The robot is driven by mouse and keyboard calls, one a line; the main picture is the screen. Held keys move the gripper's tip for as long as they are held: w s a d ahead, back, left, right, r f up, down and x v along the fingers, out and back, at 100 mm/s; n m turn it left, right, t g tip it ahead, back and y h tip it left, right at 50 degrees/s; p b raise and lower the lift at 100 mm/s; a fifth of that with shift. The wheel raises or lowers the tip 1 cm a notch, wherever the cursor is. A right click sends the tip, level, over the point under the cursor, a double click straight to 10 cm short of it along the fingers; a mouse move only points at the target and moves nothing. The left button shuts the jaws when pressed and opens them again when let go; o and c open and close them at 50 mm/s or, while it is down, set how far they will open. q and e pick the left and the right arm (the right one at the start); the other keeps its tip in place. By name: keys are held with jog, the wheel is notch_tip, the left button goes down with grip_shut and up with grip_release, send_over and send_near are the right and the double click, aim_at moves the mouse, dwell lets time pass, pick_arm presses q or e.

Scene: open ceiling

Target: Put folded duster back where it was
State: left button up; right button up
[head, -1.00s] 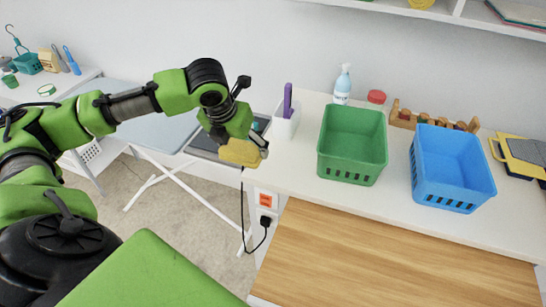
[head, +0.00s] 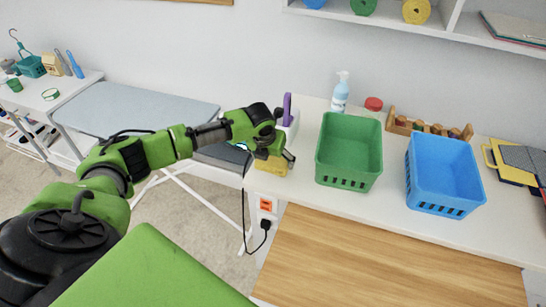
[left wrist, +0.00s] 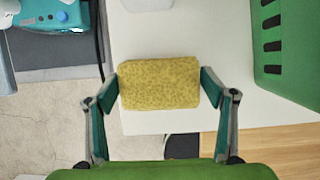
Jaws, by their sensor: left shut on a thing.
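The folded duster (left wrist: 160,84) looks like a yellow, speckled pad. My left gripper (left wrist: 160,90) is shut on it, with a finger at each short side. In the head view the duster (head: 270,167) hangs under my left gripper (head: 272,160) at the left end of the white counter, left of the green basket. In the left wrist view it overlaps the counter's front edge. I cannot tell whether it touches the counter. My right gripper is not in view.
The green basket (head: 330,178) and a blue basket (head: 440,197) stand on the counter (head: 390,205). A white holder (head: 291,128) with a purple item, a spray bottle (head: 340,93) and a red-lidded jar (head: 373,104) are behind. An ironing board (head: 140,107) is left.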

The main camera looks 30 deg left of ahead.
pick_arm(q)
jog(key=shift+f, duration=0.3)
jog(key=o, duration=1)
jog(key=b+v, duration=0.2)
jog(key=v, duration=1)
jog(key=shift+s, duration=0.1)
